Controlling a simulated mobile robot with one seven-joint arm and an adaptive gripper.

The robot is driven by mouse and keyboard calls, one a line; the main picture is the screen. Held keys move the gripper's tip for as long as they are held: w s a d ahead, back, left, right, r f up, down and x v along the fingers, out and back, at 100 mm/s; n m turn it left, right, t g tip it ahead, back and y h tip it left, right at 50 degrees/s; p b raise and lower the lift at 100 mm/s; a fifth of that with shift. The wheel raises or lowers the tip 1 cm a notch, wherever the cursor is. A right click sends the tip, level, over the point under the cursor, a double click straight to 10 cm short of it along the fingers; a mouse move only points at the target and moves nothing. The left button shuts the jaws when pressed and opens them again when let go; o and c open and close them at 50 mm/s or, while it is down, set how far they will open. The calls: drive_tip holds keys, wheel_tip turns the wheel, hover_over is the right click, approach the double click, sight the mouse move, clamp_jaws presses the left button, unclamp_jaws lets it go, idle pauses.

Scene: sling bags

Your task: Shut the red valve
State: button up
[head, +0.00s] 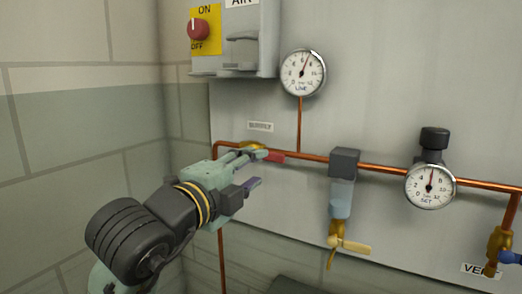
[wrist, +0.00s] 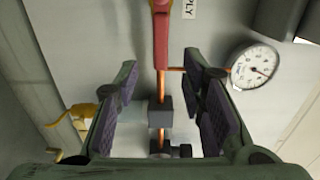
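The red valve handle (head: 274,156) is on the copper pipe near the supply label and lies along the pipe. Part of its brass body (head: 250,147) shows beside my upper finger. In the wrist view the red handle (wrist: 161,40) runs down from the top edge, centred in line with the gap between my fingers. My gripper (head: 257,169) is open beside the handle in the head view. Both padded fingers of my gripper (wrist: 160,62) are apart in the wrist view, with nothing held. Whether a finger touches the handle I cannot tell.
A line gauge (head: 303,73) hangs above the pipe. To the right are a grey filter block (head: 344,163) with a yellow-handled drain (head: 350,245), a set gauge (head: 430,187) and a blue-handled vent valve (head: 510,257). An on/off switch box (head: 232,40) is above. A block wall is left.

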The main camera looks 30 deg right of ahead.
sight(270, 158)
drive_tip(key=p+x, duration=0.2)
drive_tip(key=x, duration=0.7)
drive_tip(key=shift+c, duration=0.3)
drive_tip(key=shift+a, duration=0.1)
clamp_jaws()
